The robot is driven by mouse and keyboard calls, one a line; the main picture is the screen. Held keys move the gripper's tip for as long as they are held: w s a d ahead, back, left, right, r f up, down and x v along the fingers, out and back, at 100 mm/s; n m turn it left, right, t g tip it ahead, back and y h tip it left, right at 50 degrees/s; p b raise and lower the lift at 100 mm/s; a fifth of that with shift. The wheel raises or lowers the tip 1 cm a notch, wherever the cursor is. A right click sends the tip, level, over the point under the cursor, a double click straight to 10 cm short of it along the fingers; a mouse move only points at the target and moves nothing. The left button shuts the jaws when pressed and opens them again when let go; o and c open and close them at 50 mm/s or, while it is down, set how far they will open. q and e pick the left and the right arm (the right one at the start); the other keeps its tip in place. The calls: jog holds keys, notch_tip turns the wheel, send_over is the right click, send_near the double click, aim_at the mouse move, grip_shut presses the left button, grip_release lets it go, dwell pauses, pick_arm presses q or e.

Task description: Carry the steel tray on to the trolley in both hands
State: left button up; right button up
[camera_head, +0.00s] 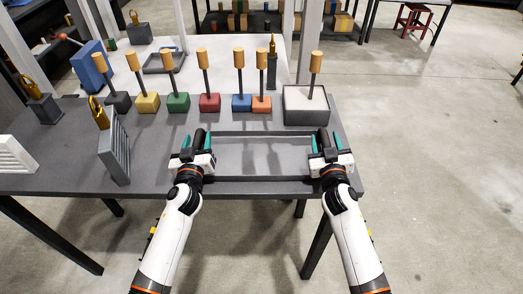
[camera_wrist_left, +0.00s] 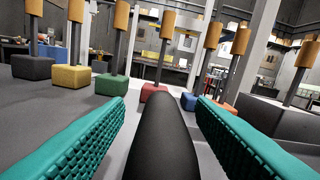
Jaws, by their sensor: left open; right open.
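The steel tray (camera_head: 262,180) is a shallow grey rectangle lying on the dark grey table near its front edge. My left gripper (camera_head: 198,140) is at the tray's left end, with its teal fingers spread. My right gripper (camera_head: 326,140) is at the right end, also open. In the left wrist view a dark rounded bar (camera_wrist_left: 165,140), apparently the tray's left handle, lies between the fingers (camera_wrist_left: 160,103) with gaps on both sides. The right handle is mostly hidden by the right gripper. I cannot make out a trolley for certain.
A row of coloured blocks with wooden-topped posts, including a red one (camera_head: 210,103), stands behind the tray. A larger grey block (camera_head: 305,106) stands behind its right end. A slotted grey block (camera_head: 115,150) is to the left. Open floor (camera_head: 430,180) lies right of the table.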

pick_arm(q)
grip_shut()
pick_arm(e)
grip_shut()
dwell(1.1)
pick_arm(q)
jog(key=shift+w+r, duration=0.15)
jog(key=shift+r, duration=0.2)
pick_arm(e)
jog(key=shift+w+r, duration=0.15)
jog(key=shift+r, duration=0.2)
